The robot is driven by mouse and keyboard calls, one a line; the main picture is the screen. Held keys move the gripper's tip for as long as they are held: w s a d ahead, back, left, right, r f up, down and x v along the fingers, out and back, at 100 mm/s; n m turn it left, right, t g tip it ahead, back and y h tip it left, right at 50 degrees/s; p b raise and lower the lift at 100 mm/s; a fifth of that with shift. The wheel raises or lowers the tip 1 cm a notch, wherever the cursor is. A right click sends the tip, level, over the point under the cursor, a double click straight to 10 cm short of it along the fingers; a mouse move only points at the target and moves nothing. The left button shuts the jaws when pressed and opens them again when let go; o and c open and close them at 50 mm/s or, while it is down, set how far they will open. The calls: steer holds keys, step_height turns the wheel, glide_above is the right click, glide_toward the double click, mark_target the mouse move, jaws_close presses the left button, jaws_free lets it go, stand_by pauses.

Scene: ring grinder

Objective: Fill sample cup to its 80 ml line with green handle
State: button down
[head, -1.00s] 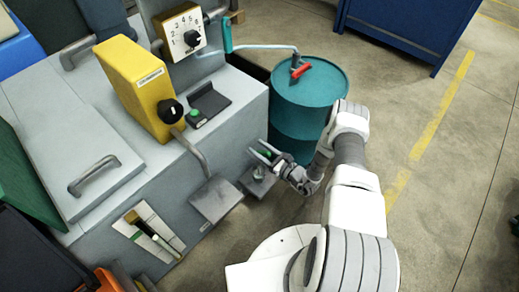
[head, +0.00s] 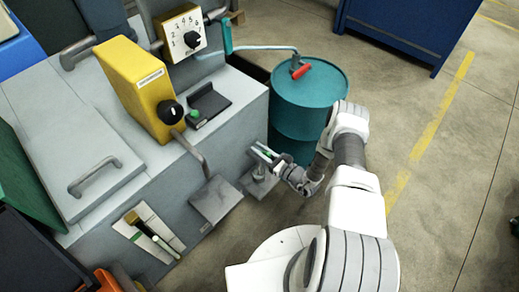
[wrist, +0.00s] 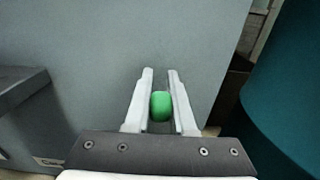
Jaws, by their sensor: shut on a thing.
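The green handle (wrist: 161,106) is a rounded green knob between the two fingers of my gripper (wrist: 159,84) in the wrist view. My gripper is shut on it. In the head view my gripper (head: 264,152) is low at the right front of the grey machine, with a little of the green handle (head: 268,155) showing between the fingers. A small grey ledge (head: 254,191) with a post on it is just below my gripper. I cannot make out the sample cup or its 80 ml line in either view.
A teal drum (head: 310,100) with a red-handled tap stands close behind my gripper. The grey machine (head: 130,175) carries a yellow box (head: 140,85) and a dial panel (head: 183,33). A grey plate (head: 216,200) juts out left of the ledge.

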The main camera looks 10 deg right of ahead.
stand_by(0.9)
steer(key=shift+w+a+r+g+h+p, duration=0.1)
steer(key=shift+w+r+g+h+p, duration=0.15)
steer(key=shift+g+h+p, duration=0.55)
steer(key=shift+w+a+f+g+p, duration=0.1)
steer(key=shift+f+g+p, duration=0.25)
steer(key=shift+p, duration=0.3)
steer(key=shift+r, duration=0.1)
steer(key=c, duration=0.8)
jaws_free()
steer(key=shift+o, duration=0.2)
steer(key=p+v, duration=0.3)
steer(key=v, duration=1.4)
steer(key=shift+r, duration=0.15)
